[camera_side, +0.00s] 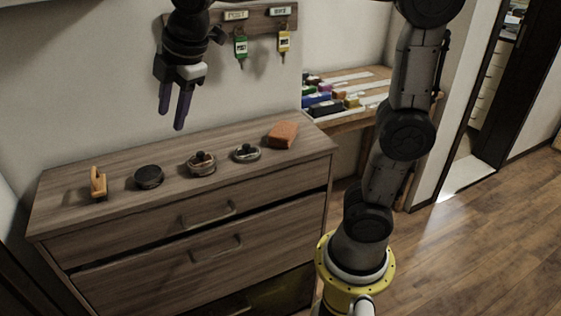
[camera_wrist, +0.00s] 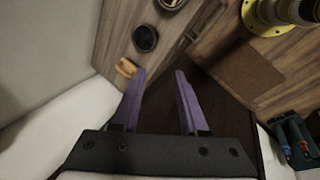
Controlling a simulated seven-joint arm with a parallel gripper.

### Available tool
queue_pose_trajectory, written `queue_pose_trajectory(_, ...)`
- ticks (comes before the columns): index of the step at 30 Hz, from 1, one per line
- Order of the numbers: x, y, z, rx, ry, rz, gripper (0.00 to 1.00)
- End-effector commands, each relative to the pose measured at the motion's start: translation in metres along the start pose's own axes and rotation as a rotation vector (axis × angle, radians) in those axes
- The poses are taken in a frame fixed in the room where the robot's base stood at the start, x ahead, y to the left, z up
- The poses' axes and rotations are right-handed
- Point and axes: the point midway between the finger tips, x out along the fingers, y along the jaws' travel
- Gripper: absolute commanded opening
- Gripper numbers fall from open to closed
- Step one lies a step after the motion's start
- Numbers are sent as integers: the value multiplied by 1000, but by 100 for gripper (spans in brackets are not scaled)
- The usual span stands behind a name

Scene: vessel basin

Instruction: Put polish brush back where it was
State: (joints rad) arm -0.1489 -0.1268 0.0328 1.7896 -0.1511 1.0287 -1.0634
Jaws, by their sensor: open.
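A small tan object (camera_side: 98,183), likely the polish brush, stands at the left end of the wooden dresser top (camera_side: 120,212). It also shows in the wrist view (camera_wrist: 126,67), just left of the fingertips. Its bristles cannot be made out. My gripper (camera_side: 172,118) hangs above the back of the dresser, its purple fingers apart and empty. In the wrist view the gripper (camera_wrist: 160,73) is open with nothing between the fingers.
A black round tin (camera_side: 149,177), two small dishes with dark items (camera_side: 201,170) (camera_side: 247,153) and an orange-brown block (camera_side: 282,135) stand in a row rightward. Keys (camera_side: 241,47) hang on a wall rack. A side table (camera_side: 350,118) holds colourful items.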

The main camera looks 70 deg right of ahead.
Motion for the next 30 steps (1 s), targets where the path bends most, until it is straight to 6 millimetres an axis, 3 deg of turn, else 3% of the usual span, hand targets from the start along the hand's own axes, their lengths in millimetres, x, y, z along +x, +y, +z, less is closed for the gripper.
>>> queue_pose_trajectory(3,-17,-55,33,342,26,5,43)
queue_pose_trajectory(6,-20,-102,55,631,48,2,43)
queue_pose_trajectory(9,-18,-144,72,886,67,-4,43)
queue_pose_trajectory(13,-10,-184,84,1128,83,-14,43)
queue_pose_trajectory(18,-3,-206,90,1270,92,-20,43)
queue_pose_trajectory(30,-2,-207,91,1281,91,-22,43)
